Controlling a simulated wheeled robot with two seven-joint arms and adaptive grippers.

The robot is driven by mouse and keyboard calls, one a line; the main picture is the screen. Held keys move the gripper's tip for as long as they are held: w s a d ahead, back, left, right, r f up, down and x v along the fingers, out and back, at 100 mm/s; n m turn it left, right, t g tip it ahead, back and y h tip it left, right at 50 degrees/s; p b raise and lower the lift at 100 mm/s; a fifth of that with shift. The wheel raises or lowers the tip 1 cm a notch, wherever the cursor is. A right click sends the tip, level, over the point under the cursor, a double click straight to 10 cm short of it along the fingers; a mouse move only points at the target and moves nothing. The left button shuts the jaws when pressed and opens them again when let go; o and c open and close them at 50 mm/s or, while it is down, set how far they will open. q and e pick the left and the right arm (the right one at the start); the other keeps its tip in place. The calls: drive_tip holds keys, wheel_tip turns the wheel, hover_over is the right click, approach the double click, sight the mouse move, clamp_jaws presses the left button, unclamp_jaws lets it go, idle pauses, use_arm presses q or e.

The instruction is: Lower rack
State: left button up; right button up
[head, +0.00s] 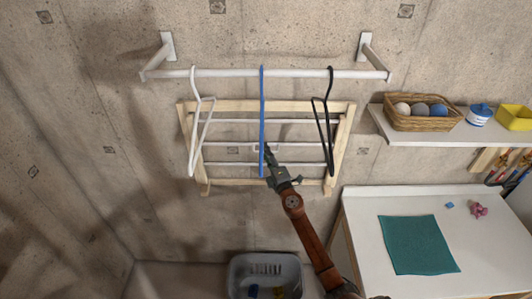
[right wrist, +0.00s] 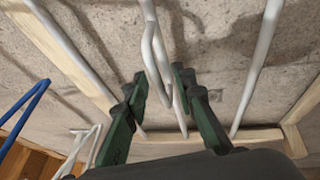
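The rack (head: 345,135) is a pale wooden frame with several white bars, held against the concrete wall below a white rail. In the right wrist view its frame (right wrist: 75,50) and white bars (right wrist: 258,62) show close up. A thin white loop (head: 258,149) is at the middle of the rack; a white loop also hangs between my fingers in the right wrist view (right wrist: 152,45). My right gripper (head: 268,152) is at the rack's middle. Its green fingers (right wrist: 163,88) are apart on either side of the loop; contact cannot be told. My left gripper is not in view.
White (head: 192,135), blue (head: 262,110) and black (head: 329,120) hangers hang from the rail (head: 225,73) in front of the rack. At right are a shelf (head: 390,133) with a basket (head: 400,122) and a white table (head: 365,205). A grey crate (head: 238,278) stands below.

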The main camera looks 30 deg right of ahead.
clamp_jaws()
idle(0.6)
